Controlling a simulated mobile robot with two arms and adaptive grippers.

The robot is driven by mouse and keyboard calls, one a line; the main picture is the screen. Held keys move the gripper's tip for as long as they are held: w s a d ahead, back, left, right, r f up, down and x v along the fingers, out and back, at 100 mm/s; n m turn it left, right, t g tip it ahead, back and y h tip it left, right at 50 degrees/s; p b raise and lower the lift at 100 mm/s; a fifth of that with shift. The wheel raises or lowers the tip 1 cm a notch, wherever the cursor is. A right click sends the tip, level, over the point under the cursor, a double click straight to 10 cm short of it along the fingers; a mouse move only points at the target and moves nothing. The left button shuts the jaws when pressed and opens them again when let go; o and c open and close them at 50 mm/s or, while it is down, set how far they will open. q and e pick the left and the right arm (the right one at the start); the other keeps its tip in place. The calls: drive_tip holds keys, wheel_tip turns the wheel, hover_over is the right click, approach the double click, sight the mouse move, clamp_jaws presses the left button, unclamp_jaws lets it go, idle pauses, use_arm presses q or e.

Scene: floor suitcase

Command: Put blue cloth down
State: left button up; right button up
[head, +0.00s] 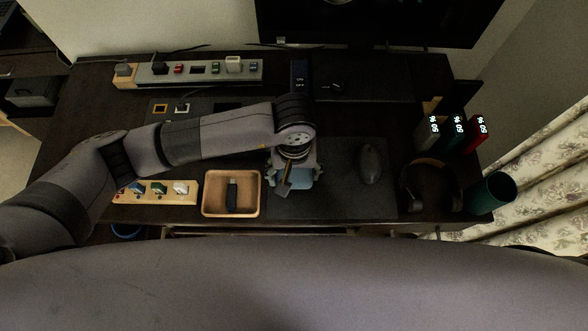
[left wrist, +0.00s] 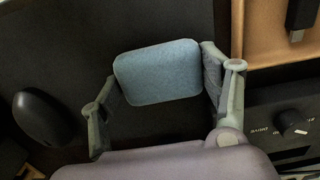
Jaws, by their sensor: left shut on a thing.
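The blue cloth (head: 302,179) is a small, rounded, folded-looking pad over the left part of the dark desk mat (head: 330,205). My left gripper (head: 294,180) is shut on it, pointing down, and partly hides it in the head view. In the left wrist view the blue cloth (left wrist: 158,72) sits between the two fingers of my left gripper (left wrist: 160,85). I cannot tell whether the cloth touches the mat. My right gripper is not in view.
A wooden tray (head: 207,211) with a black stick (head: 232,194) lies just left of the mat. A black mouse (head: 370,165) is on the mat's right. Headphones (head: 405,198) and a green cup (head: 490,191) stand farther right. The mat's front middle is clear.

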sight(294, 174)
use_arm(q)
drive_tip(key=shift+f+b, duration=0.15)
drive_tip(key=shift+b, duration=0.15)
drive_tip(key=o, duration=0.9)
drive_tip(key=shift+o, duration=0.2)
drive_tip(key=shift+r+p, duration=0.35)
drive_tip(key=shift+p, duration=0.15)
wheel_tip(294, 174, up, 12)
drive_tip(key=b, duration=0.2)
